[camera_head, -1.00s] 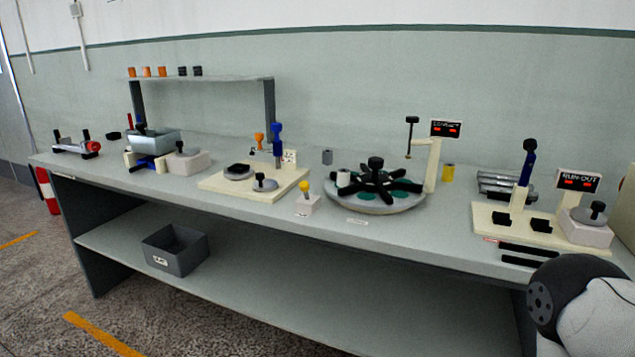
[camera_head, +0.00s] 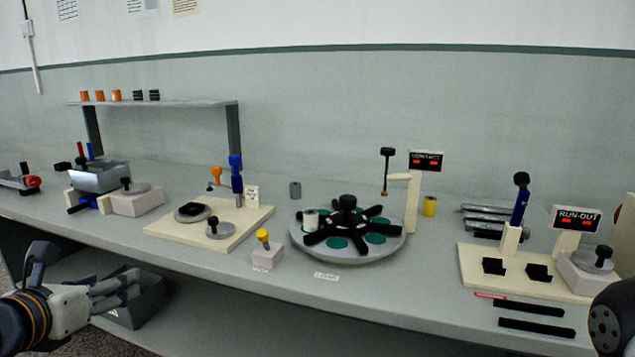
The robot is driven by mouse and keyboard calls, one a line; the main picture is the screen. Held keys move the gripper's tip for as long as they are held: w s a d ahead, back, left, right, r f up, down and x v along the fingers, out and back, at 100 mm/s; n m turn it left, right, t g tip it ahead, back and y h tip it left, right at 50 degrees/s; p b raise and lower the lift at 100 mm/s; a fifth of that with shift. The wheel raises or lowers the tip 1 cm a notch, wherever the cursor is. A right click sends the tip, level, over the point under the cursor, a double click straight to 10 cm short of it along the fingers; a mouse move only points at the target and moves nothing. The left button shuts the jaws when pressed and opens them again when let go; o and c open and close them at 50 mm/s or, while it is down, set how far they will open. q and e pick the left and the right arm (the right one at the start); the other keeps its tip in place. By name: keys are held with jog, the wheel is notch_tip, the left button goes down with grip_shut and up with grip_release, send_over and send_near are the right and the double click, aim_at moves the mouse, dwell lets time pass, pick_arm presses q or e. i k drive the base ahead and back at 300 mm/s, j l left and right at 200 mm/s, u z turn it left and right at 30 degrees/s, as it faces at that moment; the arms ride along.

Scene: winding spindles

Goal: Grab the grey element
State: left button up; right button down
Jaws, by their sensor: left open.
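A small grey cylinder (camera_head: 295,190) stands upright on the workbench (camera_head: 350,290), behind and left of the round turntable (camera_head: 350,255). A paler grey-white cylinder (camera_head: 311,219) stands on the left of that turntable. My left gripper (camera_head: 125,290) is at the lower left, in front of the bench edge and below its top. It is open and empty, well apart from both cylinders. At the lower right only a dark round part of my right arm shows; the right gripper is out of view.
A cream board (camera_head: 200,245) with a blue-handled tool, a yellow-knobbed block (camera_head: 266,257) and a run-out stand (camera_head: 520,275) occupy the bench. A yellow cylinder (camera_head: 429,206) stands by the turntable post. A raised shelf (camera_head: 170,103) holds small orange and black parts.

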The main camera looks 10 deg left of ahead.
aim_at(295, 187)
jog(key=i+j+z, duration=0.9)
jog(key=i, duration=0.15)
